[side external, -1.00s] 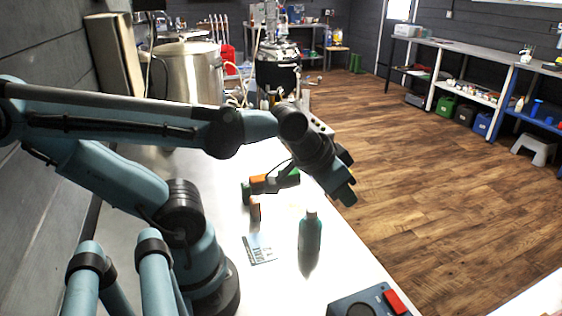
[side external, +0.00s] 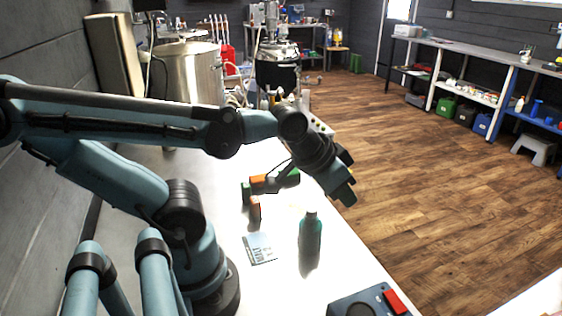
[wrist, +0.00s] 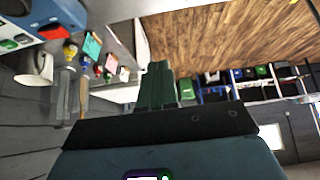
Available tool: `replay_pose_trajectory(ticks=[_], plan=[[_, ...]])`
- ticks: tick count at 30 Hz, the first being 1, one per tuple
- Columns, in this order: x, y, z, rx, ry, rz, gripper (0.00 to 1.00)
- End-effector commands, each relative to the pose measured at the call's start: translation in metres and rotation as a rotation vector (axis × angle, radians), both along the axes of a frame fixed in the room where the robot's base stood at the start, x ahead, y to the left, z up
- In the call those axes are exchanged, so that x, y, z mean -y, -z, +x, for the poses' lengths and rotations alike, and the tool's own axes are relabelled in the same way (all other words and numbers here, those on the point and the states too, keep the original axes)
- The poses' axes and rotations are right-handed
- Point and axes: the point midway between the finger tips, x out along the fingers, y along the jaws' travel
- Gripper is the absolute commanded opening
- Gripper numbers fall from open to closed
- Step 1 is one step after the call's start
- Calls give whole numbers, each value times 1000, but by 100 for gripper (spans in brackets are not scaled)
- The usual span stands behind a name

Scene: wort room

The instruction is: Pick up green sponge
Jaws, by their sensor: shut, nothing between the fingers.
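My gripper (side external: 347,192) is shut and empty, raised over the right edge of the white bench. In the wrist view its green fingers (wrist: 157,72) are together, with nothing between them. I cannot make out a green sponge for certain. An orange and green tool-like object (side external: 258,184) lies on the bench, left of and below my gripper; its far parts are partly behind my arm. A small green block-like part (side external: 246,193) shows at its left end, and I cannot tell whether it is separate.
A dark green bottle (side external: 310,236) stands on the bench, with a pale blue card (side external: 259,248) to its left. A dark box with a red button (side external: 366,302) sits at the near end. A steel pot (side external: 190,72) stands behind. Wooden floor (side external: 440,150) lies open to the right.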

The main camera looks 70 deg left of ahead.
Motion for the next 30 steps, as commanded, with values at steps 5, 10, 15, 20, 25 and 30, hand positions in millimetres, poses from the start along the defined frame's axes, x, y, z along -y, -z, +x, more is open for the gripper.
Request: replay_pose_trajectory(ticks=[5,10,15,20,25,30], plan=[[0,0,0,0,0,0,0],[0,0,0,0,0,0,0],[0,0,0,0,0,0,17],[0,0,0,0,0,0,41],[0,0,0,0,0,0,67],[0,0,0,0,0,0,72]])
